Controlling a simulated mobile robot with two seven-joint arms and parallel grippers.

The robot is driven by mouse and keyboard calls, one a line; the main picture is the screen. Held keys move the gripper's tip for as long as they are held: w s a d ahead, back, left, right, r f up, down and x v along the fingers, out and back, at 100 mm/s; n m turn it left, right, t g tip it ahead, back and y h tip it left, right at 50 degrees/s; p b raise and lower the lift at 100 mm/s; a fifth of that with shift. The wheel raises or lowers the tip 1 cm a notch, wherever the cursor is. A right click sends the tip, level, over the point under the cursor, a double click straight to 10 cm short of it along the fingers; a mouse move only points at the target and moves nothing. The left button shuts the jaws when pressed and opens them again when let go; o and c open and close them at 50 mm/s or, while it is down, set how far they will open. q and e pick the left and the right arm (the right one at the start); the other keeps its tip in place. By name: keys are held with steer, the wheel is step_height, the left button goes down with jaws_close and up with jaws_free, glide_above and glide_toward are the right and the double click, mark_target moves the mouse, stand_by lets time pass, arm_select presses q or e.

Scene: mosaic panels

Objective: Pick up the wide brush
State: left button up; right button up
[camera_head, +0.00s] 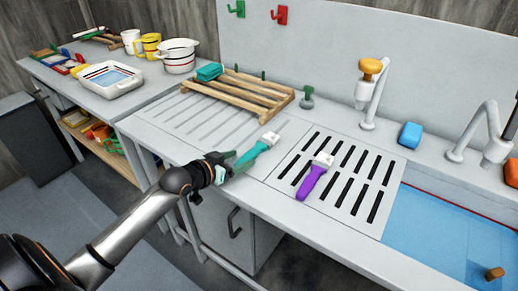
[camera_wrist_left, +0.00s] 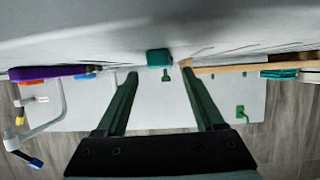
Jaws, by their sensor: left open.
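Two brushes lie on the counter. One is a teal brush (camera_head: 256,151) with a white head, on the front of the ribbed drainboard. The other is a purple brush (camera_head: 312,181) with a white head, on the slotted grate; its handle also shows in the left wrist view (camera_wrist_left: 48,73). I cannot tell which is wider. My left gripper (camera_head: 231,164) is open at the near end of the teal handle. In the left wrist view, that teal end (camera_wrist_left: 160,58) sits between the fingertips (camera_wrist_left: 160,70), and contact cannot be told. My right gripper is not in view.
A wooden rack (camera_head: 240,95) with a teal sponge (camera_head: 209,72) stands behind the brushes. To the right are an orange-topped tap (camera_head: 371,67), a blue sponge (camera_head: 411,135) and a sink of blue water (camera_head: 445,235). A side table (camera_head: 72,92) at left holds a tray and cups.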

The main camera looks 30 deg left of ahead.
mark_target(250, 154)
arm_select(q)
steer(key=x, duration=0.4)
steer(key=shift+w, duration=0.15)
jaws_close()
stand_by(0.5)
